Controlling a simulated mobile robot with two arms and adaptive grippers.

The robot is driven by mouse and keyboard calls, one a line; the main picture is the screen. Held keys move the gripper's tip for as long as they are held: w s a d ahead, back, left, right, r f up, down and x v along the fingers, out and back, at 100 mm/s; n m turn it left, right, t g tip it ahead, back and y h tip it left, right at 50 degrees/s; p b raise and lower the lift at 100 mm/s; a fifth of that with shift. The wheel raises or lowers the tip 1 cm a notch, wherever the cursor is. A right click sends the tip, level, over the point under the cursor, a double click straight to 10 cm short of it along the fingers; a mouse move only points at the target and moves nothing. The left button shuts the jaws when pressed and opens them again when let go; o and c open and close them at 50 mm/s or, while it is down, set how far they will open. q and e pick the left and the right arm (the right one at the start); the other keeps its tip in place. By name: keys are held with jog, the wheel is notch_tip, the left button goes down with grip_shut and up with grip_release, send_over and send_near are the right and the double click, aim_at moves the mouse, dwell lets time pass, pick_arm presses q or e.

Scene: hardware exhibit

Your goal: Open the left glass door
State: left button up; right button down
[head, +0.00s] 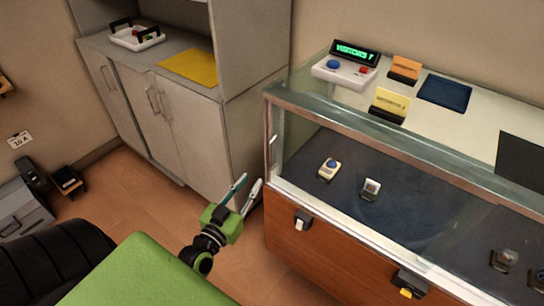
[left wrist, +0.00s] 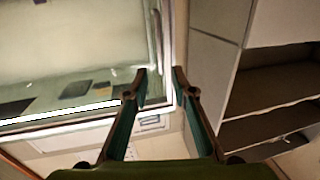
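The glass display case (head: 400,160) stands at the right in the head view, with a glass front in a metal frame. The left glass door (head: 305,150) appears shut, and a slim upright handle (head: 272,148) sits near its left edge. In the left wrist view the glass (left wrist: 75,45) fills the upper left, with the bar handle (left wrist: 156,30) near its edge. My left gripper (head: 246,186) is open and empty, to the left of and below the handle. In the left wrist view its fingertips (left wrist: 160,72) are apart, with the door's edge between them. My right gripper is out of view.
A grey cabinet (head: 185,125) stands close behind my left gripper. The case holds small items on a dark mat (head: 420,215). A wooden base with drawer fronts (head: 330,262) is under the glass. A sign device (head: 345,72) and cards stand on top.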

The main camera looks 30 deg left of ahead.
pick_arm(q)
jog(key=w+a, duration=0.1)
jog(key=w, duration=1.1)
jog(key=shift+a, duration=0.2)
jog(key=shift+w+f, duration=0.1)
grip_shut()
